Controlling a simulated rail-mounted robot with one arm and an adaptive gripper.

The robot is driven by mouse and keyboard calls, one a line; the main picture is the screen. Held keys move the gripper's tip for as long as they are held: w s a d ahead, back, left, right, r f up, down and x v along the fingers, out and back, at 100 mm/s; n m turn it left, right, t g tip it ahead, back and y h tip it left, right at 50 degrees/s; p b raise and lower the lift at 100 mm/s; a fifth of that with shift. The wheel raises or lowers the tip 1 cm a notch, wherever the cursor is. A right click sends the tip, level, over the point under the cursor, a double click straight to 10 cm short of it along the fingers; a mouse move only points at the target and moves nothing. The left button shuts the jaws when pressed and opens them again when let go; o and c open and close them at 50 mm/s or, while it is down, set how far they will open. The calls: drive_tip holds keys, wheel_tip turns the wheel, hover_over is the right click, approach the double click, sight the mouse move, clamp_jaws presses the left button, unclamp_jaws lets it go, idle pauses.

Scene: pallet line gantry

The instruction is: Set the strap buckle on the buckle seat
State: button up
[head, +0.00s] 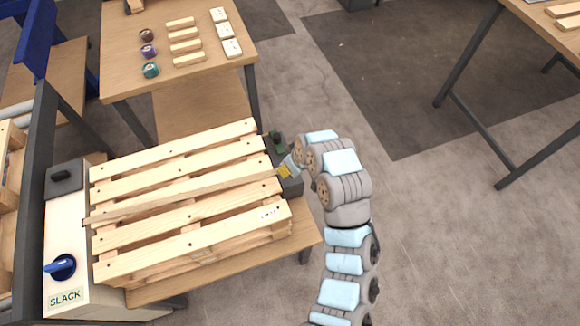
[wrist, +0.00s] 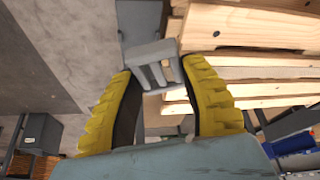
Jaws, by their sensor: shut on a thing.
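A grey slotted buckle (wrist: 153,64) is between the yellow fingers of my gripper (wrist: 160,88) in the wrist view; both fingers press on its sides. In the head view my gripper (head: 284,171) is at the right end of the pallet (head: 190,245), and the buckle is too small to make out there. A tan strap-like strip (head: 180,197) runs slantwise across the pallet to my gripper. A dark block (head: 291,187), which may be the buckle seat, stands at the pallet's right edge, partly hidden by my gripper. I cannot tell whether the buckle touches it.
A blue-handled knob (head: 63,266) sits by the SLACK label on the left panel. A small dark green thing (head: 277,140) stands just behind my gripper. The back table (head: 125,75) holds spools, wooden bars and pale blocks.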

sight(293, 177)
drive_tip(key=n, duration=0.1)
drive_tip(key=s+n+g, duration=0.1)
drive_tip(key=shift+f+n+y+p, duration=0.3)
drive_tip(key=shift+n+y+p, duration=0.05)
drive_tip(key=shift+n+y, duration=0.05)
drive_tip(key=s+n, duration=0.1)
drive_tip(key=n, duration=0.1)
drive_tip(key=f+n+g+p, duration=0.1)
drive_tip(key=n, duration=0.1)
drive_tip(key=shift+s+d+y, duration=0.1)
drive_tip(key=shift+s+y, duration=0.2)
drive_tip(key=shift+s, duration=0.1)
drive_tip(key=w+f+n+g+b, duration=0.1)
drive_tip(key=w+f+n+b, duration=0.1)
drive_tip(key=b, duration=0.1)
drive_tip(key=w+a+f+n+g+b, duration=0.1)
drive_tip(key=w+f+n+b, duration=0.1)
drive_tip(key=w+b, duration=0.1)
drive_tip(key=w+f+n+g+b, duration=0.1)
drive_tip(key=w+f+n+b, duration=0.1)
drive_tip(key=b, duration=0.3)
drive_tip(key=shift+w+a+f+n, duration=0.25)
drive_tip(key=shift+w+f+n, duration=0.15)
drive_tip(key=shift+f+n, duration=0.15)
drive_tip(key=shift+w+a+f+b, duration=0.15)
drive_tip(key=shift+w+f+b, duration=1.4)
drive_tip(key=shift+b, duration=0.6)
drive_tip(key=shift+f, duration=0.1)
